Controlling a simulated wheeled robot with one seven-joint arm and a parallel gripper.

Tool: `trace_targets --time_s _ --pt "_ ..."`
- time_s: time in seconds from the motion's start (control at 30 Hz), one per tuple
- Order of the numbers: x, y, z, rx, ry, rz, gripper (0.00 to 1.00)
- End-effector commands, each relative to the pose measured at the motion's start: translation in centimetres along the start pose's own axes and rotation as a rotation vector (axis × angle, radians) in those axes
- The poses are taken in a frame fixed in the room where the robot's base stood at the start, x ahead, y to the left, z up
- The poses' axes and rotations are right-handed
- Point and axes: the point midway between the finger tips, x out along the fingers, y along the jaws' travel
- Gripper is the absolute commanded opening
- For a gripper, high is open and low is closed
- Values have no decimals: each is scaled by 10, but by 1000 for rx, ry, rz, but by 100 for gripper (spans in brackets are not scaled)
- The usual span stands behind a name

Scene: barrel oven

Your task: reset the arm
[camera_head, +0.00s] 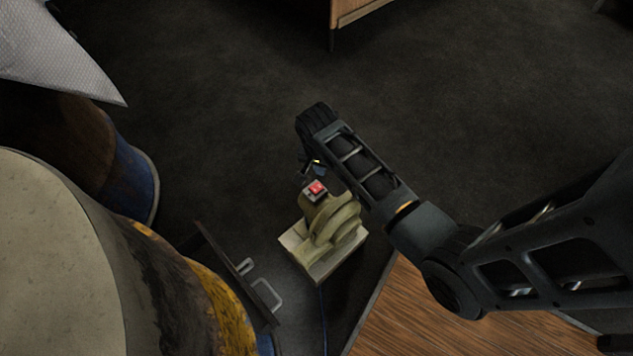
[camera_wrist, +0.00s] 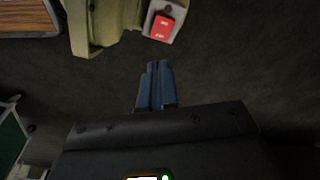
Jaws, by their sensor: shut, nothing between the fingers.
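My gripper (camera_wrist: 155,85) shows in the wrist view as two blue fingers closed together with nothing between them. In the head view my arm reaches in from the right, and the gripper end (camera_head: 314,166) is mostly hidden beneath the wrist. It is beside a small olive machine (camera_head: 333,224) that carries a grey box with a red switch (camera_head: 317,188). In the wrist view the red switch (camera_wrist: 162,27) is just beyond the fingertips, apart from them, and part of the olive machine (camera_wrist: 98,22) shows at the top.
A large barrel (camera_head: 60,260) with rusty, yellow-stained sides fills the left, with a dark panel with metal handles (camera_head: 262,290) beside it. A wooden surface (camera_head: 430,325) lies at the lower right. Dark floor (camera_head: 220,90) at the upper middle is clear.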

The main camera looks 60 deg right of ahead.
Motion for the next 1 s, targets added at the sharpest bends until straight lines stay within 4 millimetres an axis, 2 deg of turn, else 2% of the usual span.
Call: trace_targets --time_s 0.07,0.67,0.83,1.0 --pt "-5 0 -1 0 0 0 0" --pt "-3 1 0 -3 2 -1 0" --pt "1 18 4 -76 58 -40 0" --pt "-2 53 18 -269 189 -149 0"
